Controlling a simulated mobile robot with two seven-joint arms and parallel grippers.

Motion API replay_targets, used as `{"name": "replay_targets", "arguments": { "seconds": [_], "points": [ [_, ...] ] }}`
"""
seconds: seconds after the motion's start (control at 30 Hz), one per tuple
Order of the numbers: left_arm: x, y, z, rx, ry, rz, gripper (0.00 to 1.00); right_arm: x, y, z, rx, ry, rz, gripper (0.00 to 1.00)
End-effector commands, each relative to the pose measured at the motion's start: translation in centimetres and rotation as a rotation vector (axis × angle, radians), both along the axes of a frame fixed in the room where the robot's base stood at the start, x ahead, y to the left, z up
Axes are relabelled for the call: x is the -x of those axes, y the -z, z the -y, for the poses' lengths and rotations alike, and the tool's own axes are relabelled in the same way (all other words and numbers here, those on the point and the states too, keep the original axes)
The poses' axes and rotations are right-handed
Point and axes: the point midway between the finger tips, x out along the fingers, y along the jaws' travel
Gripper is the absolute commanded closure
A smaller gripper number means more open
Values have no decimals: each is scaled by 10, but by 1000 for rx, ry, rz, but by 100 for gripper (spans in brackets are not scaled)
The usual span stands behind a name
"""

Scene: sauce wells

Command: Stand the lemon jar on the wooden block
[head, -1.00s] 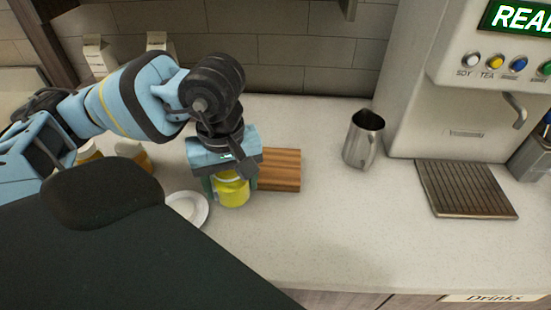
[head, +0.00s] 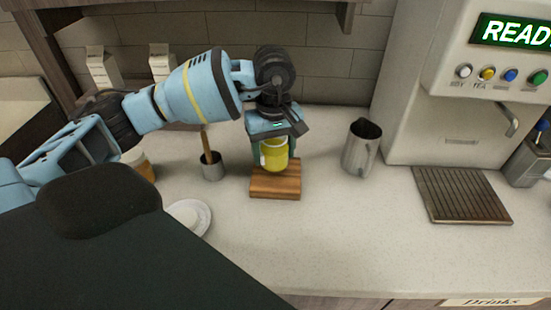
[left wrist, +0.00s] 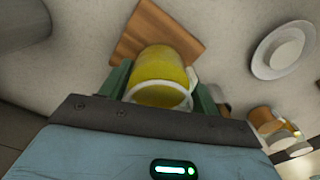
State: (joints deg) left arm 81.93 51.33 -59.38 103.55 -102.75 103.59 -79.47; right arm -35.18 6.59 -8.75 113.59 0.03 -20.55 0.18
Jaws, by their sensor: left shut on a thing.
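The yellow lemon jar (head: 274,158) is upright in my left gripper (head: 272,148), whose fingers are shut on its sides. The wooden block (head: 275,187) lies on the counter directly below the jar, which overlaps the block's rear part in the head view. I cannot tell whether the jar's base touches the block or is just above it. In the left wrist view the jar (left wrist: 158,72) sits between the green fingers of the left gripper (left wrist: 160,92), with the block (left wrist: 135,38) behind it. My right gripper is not in view.
A white saucer (head: 203,222) is at the front left. A metal pitcher (head: 360,150) and the drinks machine (head: 425,130) stand to the right. The counter in front is clear.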

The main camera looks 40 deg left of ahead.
Motion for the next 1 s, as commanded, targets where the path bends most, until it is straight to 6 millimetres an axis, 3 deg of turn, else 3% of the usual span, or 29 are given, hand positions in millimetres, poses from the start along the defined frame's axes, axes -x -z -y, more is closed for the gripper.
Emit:
{"name": "replay_targets", "arguments": {
  "seconds": [0.2,0.47,0.87,0.9,1.0],
  "points": [
    [-10,0,-1,1,-3,2,70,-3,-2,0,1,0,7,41],
    [-8,33,-1,1,0,3,70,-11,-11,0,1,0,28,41],
    [-8,40,-1,1,1,0,70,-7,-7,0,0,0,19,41],
    [-8,39,-1,1,1,1,33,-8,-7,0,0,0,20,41],
    [-8,39,-1,1,1,1,20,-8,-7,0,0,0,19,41]
  ]
}}
